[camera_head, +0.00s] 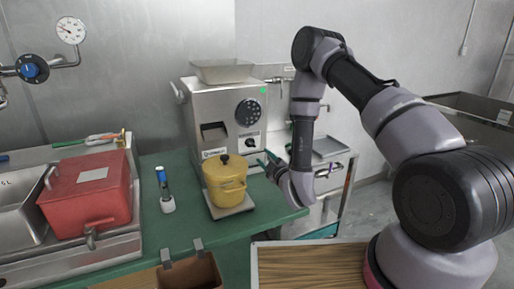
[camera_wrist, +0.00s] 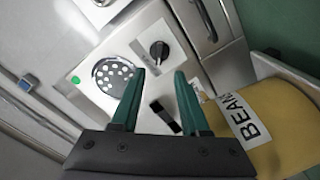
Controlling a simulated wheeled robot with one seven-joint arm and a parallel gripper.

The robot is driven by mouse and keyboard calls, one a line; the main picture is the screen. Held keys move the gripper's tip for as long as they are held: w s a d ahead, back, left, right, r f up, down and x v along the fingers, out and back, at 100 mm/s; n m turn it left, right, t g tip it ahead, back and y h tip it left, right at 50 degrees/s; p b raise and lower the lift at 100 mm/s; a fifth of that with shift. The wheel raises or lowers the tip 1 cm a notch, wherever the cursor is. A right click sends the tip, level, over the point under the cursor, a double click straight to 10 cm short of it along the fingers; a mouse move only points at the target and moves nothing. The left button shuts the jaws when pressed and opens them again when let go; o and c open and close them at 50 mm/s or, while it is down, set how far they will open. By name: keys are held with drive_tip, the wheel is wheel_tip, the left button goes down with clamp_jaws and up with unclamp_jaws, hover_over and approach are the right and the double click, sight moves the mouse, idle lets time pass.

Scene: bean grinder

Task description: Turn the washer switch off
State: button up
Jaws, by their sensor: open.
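A grey metal machine (camera_head: 209,104) stands on the green counter, with a black knob (camera_head: 250,142) on its front below a round dark perforated disc (camera_head: 249,112). A small green light (camera_head: 264,90) is at its upper right. In the wrist view the black knob (camera_wrist: 159,50) lies just beyond the fingertips, with the disc (camera_wrist: 112,76) to its left. My gripper (camera_head: 268,163) is in front of the machine's lower right; in the wrist view my gripper (camera_wrist: 165,76) is open, its green fingers apart with nothing between the tips. No contact with the knob shows. I cannot read a washer label on it.
A yellow pot (camera_head: 225,183) stands in front of the machine, left of my gripper; its label (camera_wrist: 242,116) shows close by in the wrist view. A red box (camera_head: 88,196) sits at the sink on the left. A blue-topped tool (camera_head: 162,178) stands on the counter (camera_head: 180,220).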

sight(253, 145)
drive_tip(key=x, duration=1)
drive_tip(key=shift+w, duration=0.25)
clamp_jaws()
